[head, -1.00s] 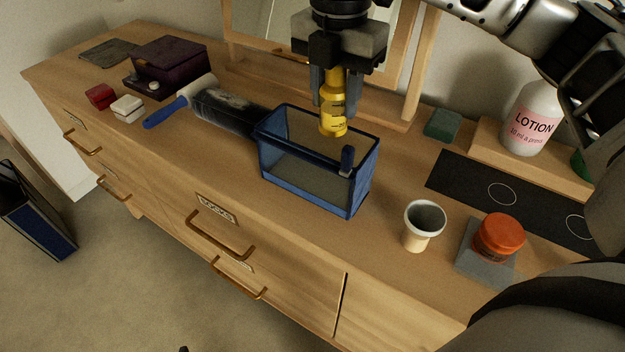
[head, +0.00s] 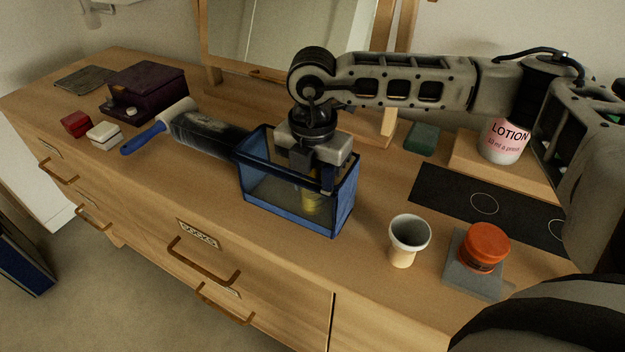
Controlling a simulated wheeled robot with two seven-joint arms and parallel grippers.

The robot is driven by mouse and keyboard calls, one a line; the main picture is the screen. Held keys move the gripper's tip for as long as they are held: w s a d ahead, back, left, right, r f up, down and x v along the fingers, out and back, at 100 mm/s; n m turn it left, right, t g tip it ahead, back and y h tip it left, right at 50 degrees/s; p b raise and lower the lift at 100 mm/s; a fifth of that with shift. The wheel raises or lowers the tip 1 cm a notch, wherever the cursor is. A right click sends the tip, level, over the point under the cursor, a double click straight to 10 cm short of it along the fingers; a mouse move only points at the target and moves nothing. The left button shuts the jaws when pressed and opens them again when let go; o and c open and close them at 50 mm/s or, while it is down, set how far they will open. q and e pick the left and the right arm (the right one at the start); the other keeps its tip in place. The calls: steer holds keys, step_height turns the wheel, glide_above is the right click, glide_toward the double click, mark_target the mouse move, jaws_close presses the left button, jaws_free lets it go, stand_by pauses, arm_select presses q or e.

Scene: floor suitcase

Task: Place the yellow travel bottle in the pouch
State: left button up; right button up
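The blue pouch (head: 285,209) stands open on the wooden dresser, with see-through mesh sides. The yellow travel bottle (head: 312,199) is upright inside it, seen dimly through the front mesh, with its lower end near the pouch floor. My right gripper (head: 314,180) points straight down into the pouch opening, its fingers around the bottle's upper part. The fingertips are partly hidden by the pouch's rim and mesh; the gripper looks shut on the bottle. My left gripper is not in view.
A cream cup (head: 405,242) and an orange-lidded jar (head: 484,246) on a grey coaster stand right of the pouch. A lint roller (head: 205,136) lies close at its left. A lotion bottle (head: 503,142) stands on a wooden riser behind a black mat (head: 480,203).

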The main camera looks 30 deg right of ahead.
steer(key=shift+f, duration=0.2)
steer(key=shift+f, duration=0.1)
